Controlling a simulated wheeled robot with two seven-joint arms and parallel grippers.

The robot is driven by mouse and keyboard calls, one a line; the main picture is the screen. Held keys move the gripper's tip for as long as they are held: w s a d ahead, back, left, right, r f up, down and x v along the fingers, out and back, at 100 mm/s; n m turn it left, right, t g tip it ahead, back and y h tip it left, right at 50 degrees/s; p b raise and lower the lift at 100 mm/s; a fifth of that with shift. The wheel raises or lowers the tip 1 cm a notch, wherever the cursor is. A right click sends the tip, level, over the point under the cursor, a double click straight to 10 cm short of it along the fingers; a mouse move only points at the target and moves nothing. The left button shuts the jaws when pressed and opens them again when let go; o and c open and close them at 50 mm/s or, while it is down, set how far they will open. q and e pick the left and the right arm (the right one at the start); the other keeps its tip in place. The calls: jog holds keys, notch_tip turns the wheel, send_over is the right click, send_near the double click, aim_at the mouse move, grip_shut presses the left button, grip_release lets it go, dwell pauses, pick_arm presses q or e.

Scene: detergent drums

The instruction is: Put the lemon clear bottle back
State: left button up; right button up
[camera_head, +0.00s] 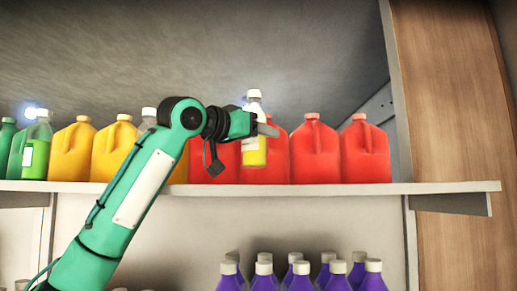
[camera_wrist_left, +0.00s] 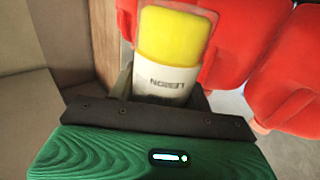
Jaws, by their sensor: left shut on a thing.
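The lemon clear bottle (camera_head: 254,150) has a white cap, a clear neck and a yellow label or content in its lower part. It is upright, in front of the red jugs at the upper shelf in the head view. My left gripper (camera_head: 268,130) is shut on it near its upper part. My right gripper is not in view.
The white upper shelf (camera_head: 330,189) carries several red jugs (camera_head: 315,153), yellow jugs (camera_head: 72,152) and green bottles (camera_head: 37,150). A clear bottle (camera_head: 148,119) stands partly behind my arm. Purple bottles (camera_head: 264,275) stand below. A wooden panel (camera_head: 445,120) borders the right.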

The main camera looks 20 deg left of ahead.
aim_at(258, 168)
pick_arm(q)
jog(key=shift+s+d+f+p, duration=0.15)
jog(key=shift+f+p, duration=0.25)
jog(key=shift+f, duration=1.2)
jog(key=shift+a+f, duration=0.2)
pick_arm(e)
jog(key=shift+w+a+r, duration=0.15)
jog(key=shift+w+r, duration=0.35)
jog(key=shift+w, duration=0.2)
pick_arm(q)
jog(key=shift+d, duration=0.1)
jog(key=shift+f, duration=0.15)
jog(key=o, duration=1)
jog(key=shift+d, duration=0.1)
jog(key=shift+o, duration=0.8)
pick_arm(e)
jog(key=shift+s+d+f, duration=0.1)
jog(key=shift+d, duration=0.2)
